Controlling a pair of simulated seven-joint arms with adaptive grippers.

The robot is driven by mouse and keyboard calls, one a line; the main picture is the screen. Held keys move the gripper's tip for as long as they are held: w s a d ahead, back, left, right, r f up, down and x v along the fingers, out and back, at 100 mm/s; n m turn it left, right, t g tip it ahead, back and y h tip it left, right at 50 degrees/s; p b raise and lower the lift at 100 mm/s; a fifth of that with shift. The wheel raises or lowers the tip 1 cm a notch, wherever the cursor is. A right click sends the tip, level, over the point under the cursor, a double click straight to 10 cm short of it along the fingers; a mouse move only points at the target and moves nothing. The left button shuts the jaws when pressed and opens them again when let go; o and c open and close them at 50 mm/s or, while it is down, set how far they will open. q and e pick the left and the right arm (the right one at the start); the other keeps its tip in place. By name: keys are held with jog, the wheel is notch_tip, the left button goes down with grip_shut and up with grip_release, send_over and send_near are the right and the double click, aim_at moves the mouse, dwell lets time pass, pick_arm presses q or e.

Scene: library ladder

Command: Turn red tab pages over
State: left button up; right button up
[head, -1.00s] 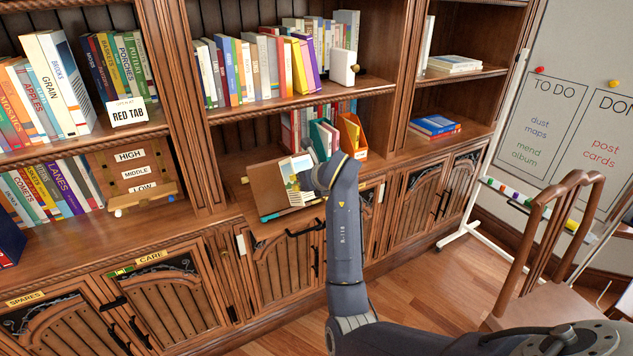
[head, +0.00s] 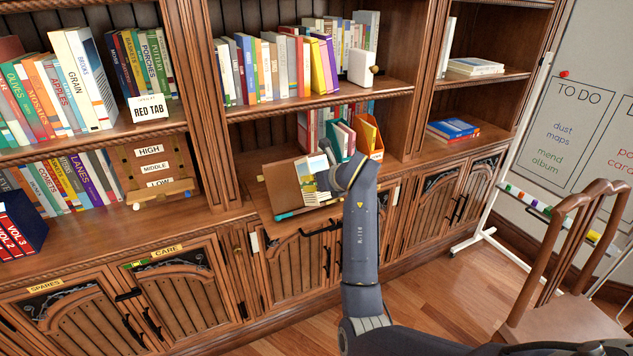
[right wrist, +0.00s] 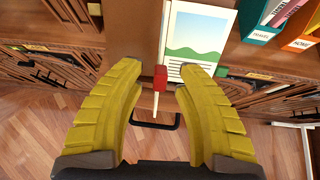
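A picture book (head: 312,177) with a green-hill landscape page lies on a brown wooden stand (head: 277,190) on the cabinet's middle ledge. The right wrist view shows the landscape page (right wrist: 197,42) near the top. A red tab (right wrist: 160,72) sticks out beside the page's left edge, with a thin pale strip below it. My right gripper (right wrist: 159,88) has its yellow fingers spread on both sides of the tab, with gaps to each. In the head view my right gripper (head: 338,165) is at the book's right edge, its fingers mostly hidden by my arm. My left gripper is not in view.
A card reading RED TAB (head: 150,110) stands on the left shelf. A green file holder (head: 335,143) and an orange file holder (head: 368,135) stand just behind the book. A wooden chair (head: 570,270) and a whiteboard (head: 580,130) are at the right.

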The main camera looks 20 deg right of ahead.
jog(key=v, duration=1.2)
jog(key=shift+f, duration=0.1)
